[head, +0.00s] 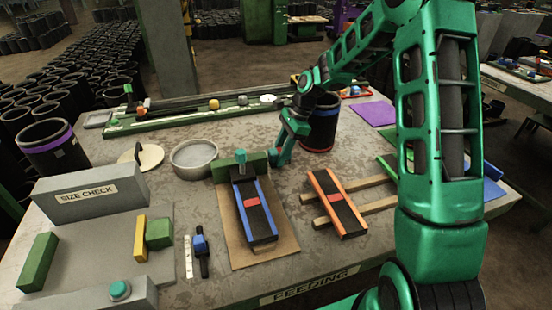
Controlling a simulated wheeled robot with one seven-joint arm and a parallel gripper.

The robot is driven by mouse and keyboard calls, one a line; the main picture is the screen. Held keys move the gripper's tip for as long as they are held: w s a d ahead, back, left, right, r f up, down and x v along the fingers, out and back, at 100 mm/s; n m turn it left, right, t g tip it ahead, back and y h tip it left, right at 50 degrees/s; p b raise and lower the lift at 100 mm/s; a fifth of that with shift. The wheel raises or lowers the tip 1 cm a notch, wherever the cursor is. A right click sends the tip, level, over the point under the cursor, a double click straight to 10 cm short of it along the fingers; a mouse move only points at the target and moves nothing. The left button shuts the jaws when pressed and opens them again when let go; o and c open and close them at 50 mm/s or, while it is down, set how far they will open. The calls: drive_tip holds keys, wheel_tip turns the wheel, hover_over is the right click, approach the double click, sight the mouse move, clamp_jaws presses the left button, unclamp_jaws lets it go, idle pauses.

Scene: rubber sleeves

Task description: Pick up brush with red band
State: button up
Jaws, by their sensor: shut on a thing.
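No bristled brush shows; the thing with a red band is a black rubber sleeve (322,125), an open-topped cylinder with the band near its bottom. It stands roughly upright at the back middle of the bench. My arm comes in from the right, and my gripper (304,98) is at the sleeve's upper left rim, shut on it. The fingertips are small and partly hidden. I cannot tell whether the sleeve's bottom touches the bench.
A black sleeve with a purple band (55,147) stands at the left. A grey round dish (194,158), a blue-edged fixture (254,210) and an orange-edged one (338,203) are nearer. A green rail (190,118) runs behind. A purple sheet (373,113) lies right.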

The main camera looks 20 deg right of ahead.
wheel_tip(320, 180, up, 28)
idle(0.7)
drive_tip(key=o, duration=0.3)
drive_tip(key=shift+c, duration=0.7)
idle(1.3)
